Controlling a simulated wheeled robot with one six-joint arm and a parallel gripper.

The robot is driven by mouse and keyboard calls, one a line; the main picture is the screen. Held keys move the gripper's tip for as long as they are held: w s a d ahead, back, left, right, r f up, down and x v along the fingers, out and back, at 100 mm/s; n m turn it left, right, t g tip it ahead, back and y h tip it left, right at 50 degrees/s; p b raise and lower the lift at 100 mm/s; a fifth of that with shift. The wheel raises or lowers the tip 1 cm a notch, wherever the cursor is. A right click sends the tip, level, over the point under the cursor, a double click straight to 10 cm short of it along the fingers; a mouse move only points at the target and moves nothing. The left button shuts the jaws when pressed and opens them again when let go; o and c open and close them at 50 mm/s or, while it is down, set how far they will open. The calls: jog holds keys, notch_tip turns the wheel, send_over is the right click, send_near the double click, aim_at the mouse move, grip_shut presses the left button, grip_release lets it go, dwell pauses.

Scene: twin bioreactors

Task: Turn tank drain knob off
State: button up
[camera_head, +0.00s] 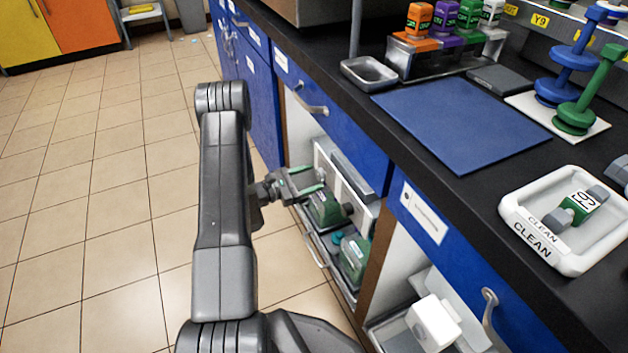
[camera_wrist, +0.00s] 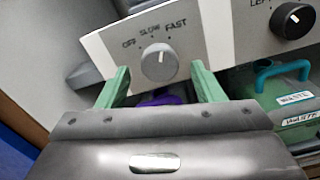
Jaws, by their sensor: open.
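A round grey knob (camera_wrist: 160,63) sits on a white panel (camera_wrist: 205,30) marked OFF, SLOW and FAST in the wrist view. Its pale pointer mark points roughly upward, nearer SLOW than OFF. My gripper (camera_wrist: 163,82) is open, with one green finger on each side of the knob's lower part. Contact with the knob cannot be told. In the head view my gripper (camera_head: 303,182) reaches into the open cabinet below the counter, in front of the panel. The knob is too small or hidden there to make out.
A black knob (camera_wrist: 293,20) is on the panel's right part. Green containers (camera_head: 354,258), one labelled WASTE in the wrist view (camera_wrist: 292,98), stand below the panel. Blue cabinet fronts (camera_head: 335,125) and the black counter lie close to my arm; tiled floor is clear at left.

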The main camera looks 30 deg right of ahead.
jog(key=shift+s+d, duration=0.1)
jog(key=shift+d, duration=0.85)
jog(key=c, duration=1)
